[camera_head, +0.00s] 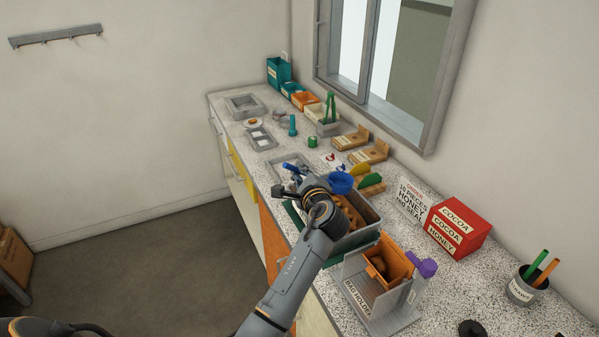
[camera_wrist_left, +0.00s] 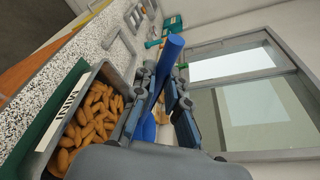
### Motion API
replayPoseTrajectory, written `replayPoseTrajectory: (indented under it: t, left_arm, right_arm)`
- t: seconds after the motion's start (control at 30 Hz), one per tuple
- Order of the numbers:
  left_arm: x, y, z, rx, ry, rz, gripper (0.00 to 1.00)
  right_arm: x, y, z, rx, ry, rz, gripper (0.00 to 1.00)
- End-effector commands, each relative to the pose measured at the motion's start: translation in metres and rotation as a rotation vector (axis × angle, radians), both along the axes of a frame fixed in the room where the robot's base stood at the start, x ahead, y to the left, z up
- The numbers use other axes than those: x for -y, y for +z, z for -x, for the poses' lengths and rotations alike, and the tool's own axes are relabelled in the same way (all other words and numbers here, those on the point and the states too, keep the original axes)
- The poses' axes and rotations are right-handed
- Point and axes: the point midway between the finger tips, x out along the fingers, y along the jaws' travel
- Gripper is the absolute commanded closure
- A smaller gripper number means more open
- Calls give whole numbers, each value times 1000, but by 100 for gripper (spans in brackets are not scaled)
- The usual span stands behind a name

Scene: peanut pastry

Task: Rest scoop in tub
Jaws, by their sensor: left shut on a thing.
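My left gripper (camera_head: 303,178) is shut on the handle of a blue scoop (camera_head: 341,182), above the far side of the grey tub (camera_head: 368,235). The scoop's bowl shows to the right of the gripper in the head view. In the left wrist view, the blue handle (camera_wrist_left: 171,62) stands between the fingers (camera_wrist_left: 160,92). The tub holds many brown peanut-shaped pastries (camera_wrist_left: 92,117), and a label reading "MINI" (camera_wrist_left: 69,108) is on its side. My arm covers part of the tub in the head view. My right gripper is not in view.
A grey bag holder (camera_head: 392,316) with an orange bag (camera_head: 377,268) stands at the near side of the tub. A red cocoa box (camera_head: 458,228) and a white order sign (camera_head: 411,200) are to the right. Trays and boxes line the counter's far part.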

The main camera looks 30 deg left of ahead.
Motion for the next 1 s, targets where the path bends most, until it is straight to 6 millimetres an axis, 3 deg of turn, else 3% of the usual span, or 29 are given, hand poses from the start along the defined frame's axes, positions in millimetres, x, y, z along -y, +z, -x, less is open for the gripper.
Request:
replayPoseTrajectory:
  t: [0.07,0.3,0.5,1.0]
  left_arm:
    - [0,3,0,-1,-1,-2,100]
    - [0,-25,0,-1,-1,-2,100]
    - [0,-45,0,-1,0,-1,100]
    - [0,-96,0,-1,-1,-2,100]
  right_arm:
    - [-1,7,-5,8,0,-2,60]
    - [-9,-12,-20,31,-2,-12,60]
    - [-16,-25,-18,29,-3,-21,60]
    - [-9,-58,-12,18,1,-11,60]
